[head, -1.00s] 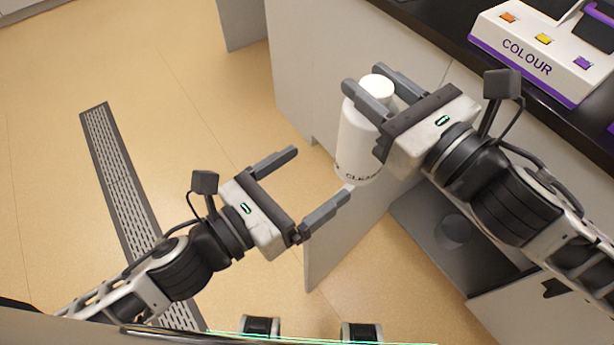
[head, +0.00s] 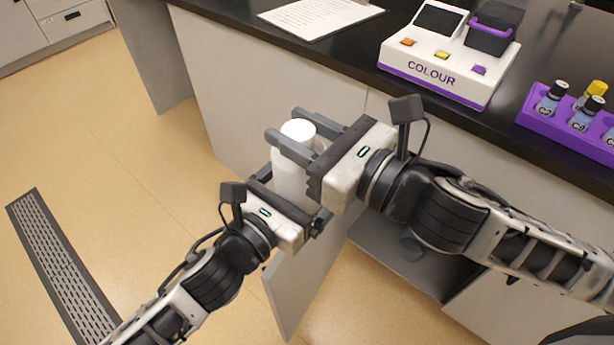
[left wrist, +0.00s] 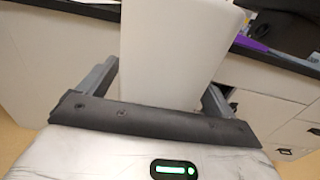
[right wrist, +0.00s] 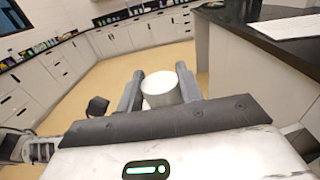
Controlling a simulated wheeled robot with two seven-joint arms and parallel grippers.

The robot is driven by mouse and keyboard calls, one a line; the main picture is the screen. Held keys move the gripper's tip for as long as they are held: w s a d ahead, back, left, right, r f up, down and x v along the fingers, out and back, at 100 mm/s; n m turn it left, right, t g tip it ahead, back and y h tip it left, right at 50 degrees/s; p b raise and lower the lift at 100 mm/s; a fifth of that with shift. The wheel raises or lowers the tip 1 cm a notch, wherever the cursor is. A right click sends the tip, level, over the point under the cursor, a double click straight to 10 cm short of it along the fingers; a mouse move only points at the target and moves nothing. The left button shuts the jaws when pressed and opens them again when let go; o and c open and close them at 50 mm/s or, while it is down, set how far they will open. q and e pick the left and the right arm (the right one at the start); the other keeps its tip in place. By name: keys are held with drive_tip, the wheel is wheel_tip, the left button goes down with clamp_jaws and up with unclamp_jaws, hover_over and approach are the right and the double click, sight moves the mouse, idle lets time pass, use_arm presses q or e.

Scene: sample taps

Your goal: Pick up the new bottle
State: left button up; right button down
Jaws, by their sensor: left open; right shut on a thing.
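A white bottle (head: 289,178) with a white cap stands upright in mid-air in front of the counter. My right gripper (head: 297,131) is shut on its upper part, and the cap shows between the fingers in the right wrist view (right wrist: 160,88). My left gripper (head: 288,190) is open at the bottle's lower part. In the left wrist view the bottle (left wrist: 170,55) stands between the open fingers, with gaps at both sides. The left fingertips are partly hidden behind the bottle and the right gripper in the head view.
The black counter (head: 350,62) holds a paper sheet (head: 320,14), a white COLOUR device (head: 440,75) and a purple rack (head: 560,122) of small bottles. Below, a cupboard door (head: 300,285) stands open. The floor at left is clear, with a drain grate (head: 60,270).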

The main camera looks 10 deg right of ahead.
use_arm(q)
drive_tip(key=shift+w+d, duration=0.1)
drive_tip(key=shift+d, duration=0.05)
use_arm(e)
drive_tip(key=shift+r, duration=0.1)
use_arm(q)
drive_tip(key=shift+c, duration=0.3)
drive_tip(key=c, duration=1)
drive_tip(key=shift+r, duration=0.1)
drive_tip(key=shift+c, duration=1.3)
use_arm(e)
drive_tip(key=c, duration=1.3)
unclamp_jaws()
drive_tip(key=shift+c, duration=0.2)
drive_tip(key=o, duration=0.5)
